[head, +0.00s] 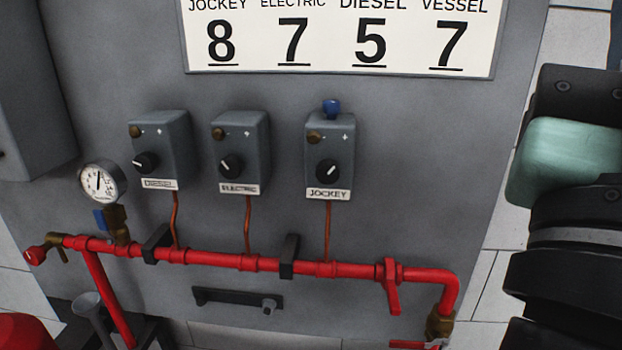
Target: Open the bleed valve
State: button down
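No label in view marks the bleed valve, so I cannot tell for sure which fitting it is. A red pipe (210,258) runs across the lower part of the grey panel. At its left end is a small brass fitting with a red knob (35,256). Near its right end is a red lever handle (391,285), hanging down across the pipe. The pipe bends down at the right into a brass fitting (440,324), cut off by the lower edge. My gripper is not in view; only dark links and a teal part of my arm show at the right edge.
A pressure gauge (101,182) stands above the pipe at left, with a blue handle (100,218) below. Grey boxes DIESEL (172,145), ELECTRIC (243,145) and JOCKEY (332,150) stick out of the panel. A black bracket (238,298) sits below the pipe. A grey funnel (88,306) stands lower left.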

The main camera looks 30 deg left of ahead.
aim_at(34, 255)
jog(key=k+u, duration=0.1)
jog(key=u, duration=1.55)
jog(key=k+j+u, duration=0.25)
jog(key=k+j, duration=0.25)
